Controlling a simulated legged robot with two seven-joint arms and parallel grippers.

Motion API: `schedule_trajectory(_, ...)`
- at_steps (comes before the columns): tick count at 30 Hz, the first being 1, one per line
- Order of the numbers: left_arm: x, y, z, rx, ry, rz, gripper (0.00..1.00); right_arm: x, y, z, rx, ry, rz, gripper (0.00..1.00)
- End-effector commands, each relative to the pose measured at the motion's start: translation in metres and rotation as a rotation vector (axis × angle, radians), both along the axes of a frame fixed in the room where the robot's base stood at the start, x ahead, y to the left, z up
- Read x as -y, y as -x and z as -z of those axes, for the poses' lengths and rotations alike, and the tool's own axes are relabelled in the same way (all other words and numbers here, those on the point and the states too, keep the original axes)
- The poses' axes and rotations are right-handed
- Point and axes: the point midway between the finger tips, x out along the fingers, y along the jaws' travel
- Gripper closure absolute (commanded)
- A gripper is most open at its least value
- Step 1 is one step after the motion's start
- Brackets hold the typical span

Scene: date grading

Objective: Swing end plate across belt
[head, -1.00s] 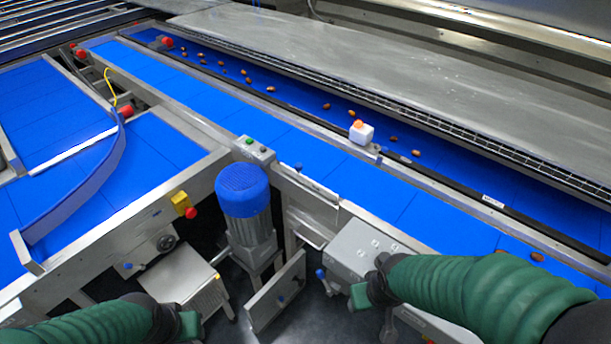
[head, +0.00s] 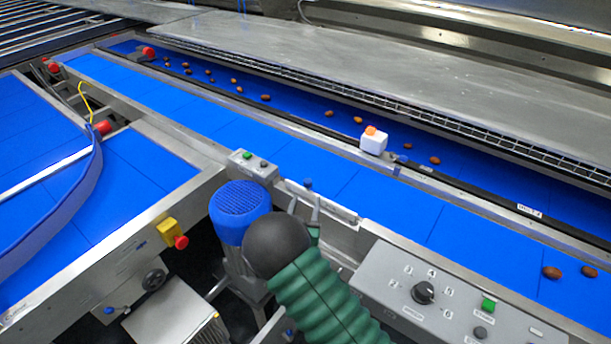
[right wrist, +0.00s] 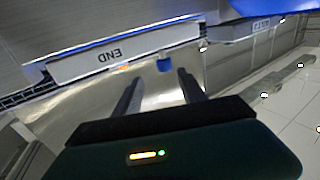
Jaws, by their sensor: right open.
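The end plate (head: 335,207) is a narrow metal plate along the near edge of the long blue belt (head: 265,145), lying alongside it rather than across it. A small blue knob (head: 308,183) stands at its left part. In the right wrist view, a plate marked END (right wrist: 120,54) shows upside down, with the blue knob (right wrist: 164,64) just beyond the fingertips. My right gripper (head: 305,200) is open beside the knob; the wrist view shows its two fingers (right wrist: 158,78) apart with nothing between them. My forearm hides part of the frame below. My left gripper is out of the head view.
A blue-capped motor (head: 240,207) stands just left of my right wrist. A control box (head: 440,300) with a dial and buttons sits to the right. A white block with an orange top (head: 373,142) sits on the far rail. Several dates lie on the belts.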

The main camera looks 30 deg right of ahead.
Motion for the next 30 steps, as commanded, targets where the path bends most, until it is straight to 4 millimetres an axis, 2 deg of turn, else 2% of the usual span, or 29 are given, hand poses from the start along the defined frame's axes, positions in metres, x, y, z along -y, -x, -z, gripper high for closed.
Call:
schedule_trajectory(9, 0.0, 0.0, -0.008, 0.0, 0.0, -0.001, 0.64, 0.052, -0.061, -0.003, 0.002, 0.005, -0.001, 0.52)
schedule_trajectory(15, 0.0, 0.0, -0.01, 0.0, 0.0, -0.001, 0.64, 0.074, -0.085, -0.002, 0.002, 0.001, -0.003, 0.52)
schedule_trajectory(25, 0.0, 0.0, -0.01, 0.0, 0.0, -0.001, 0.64, 0.078, -0.089, -0.001, 0.0, 0.001, -0.003, 0.52)
schedule_trajectory(30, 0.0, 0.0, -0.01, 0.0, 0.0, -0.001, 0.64, 0.077, -0.089, -0.002, -0.001, 0.002, -0.003, 0.74)
